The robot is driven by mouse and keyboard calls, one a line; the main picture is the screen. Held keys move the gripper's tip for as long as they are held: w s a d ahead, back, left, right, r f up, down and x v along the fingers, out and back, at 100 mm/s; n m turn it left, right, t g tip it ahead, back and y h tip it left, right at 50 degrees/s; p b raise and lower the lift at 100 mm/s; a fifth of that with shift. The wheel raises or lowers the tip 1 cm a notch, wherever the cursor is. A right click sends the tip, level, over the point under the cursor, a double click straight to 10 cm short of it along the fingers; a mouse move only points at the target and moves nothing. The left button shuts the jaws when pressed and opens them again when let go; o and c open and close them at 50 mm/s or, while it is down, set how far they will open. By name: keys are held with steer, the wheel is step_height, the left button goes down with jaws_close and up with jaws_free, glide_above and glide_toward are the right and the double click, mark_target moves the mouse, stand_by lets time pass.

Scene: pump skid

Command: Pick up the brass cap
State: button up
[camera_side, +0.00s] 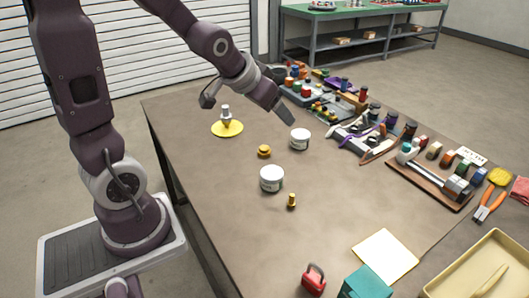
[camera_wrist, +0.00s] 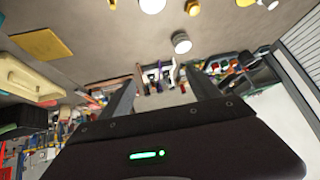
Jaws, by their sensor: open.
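A squat brass piece (camera_side: 264,151), which looks like the brass cap, sits on the brown table between two white jars. It also shows at the top edge of the wrist view (camera_wrist: 193,8). A second, taller and narrower brass piece (camera_side: 291,201) stands in front of the nearer jar; it is at the top of the wrist view (camera_wrist: 112,4). My gripper (camera_side: 286,115) is above the table, behind the farther jar and clear of both brass pieces. In the wrist view its two fingers (camera_wrist: 163,77) are spread, with nothing held between them.
White jars, one nearer (camera_side: 271,179) and one farther (camera_side: 300,139), flank the squat piece. A yellow disc (camera_side: 218,129) bears a grey part. Crowded tools and trays (camera_side: 350,135) fill the table's far right. A red padlock-like object (camera_side: 314,281) stands in front. The table's left front is clear.

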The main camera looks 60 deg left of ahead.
steer(key=w+a+f+t+y, duration=0.1)
steer(key=w+a+f, duration=0.5)
steer(key=a+f, duration=0.35)
steer(key=n+t+y, duration=0.1)
steer(key=n+t, duration=0.2)
glide_toward(262, 150)
steer(key=x, duration=0.3)
steer(key=shift+w, duration=0.25)
steer(key=shift+w+f, duration=0.1)
steer(key=shift+f, duration=0.1)
steer(key=x, duration=0.6)
steer(key=shift+w+a+f, duration=0.2)
steer(key=shift+a, duration=0.1)
jaws_close()
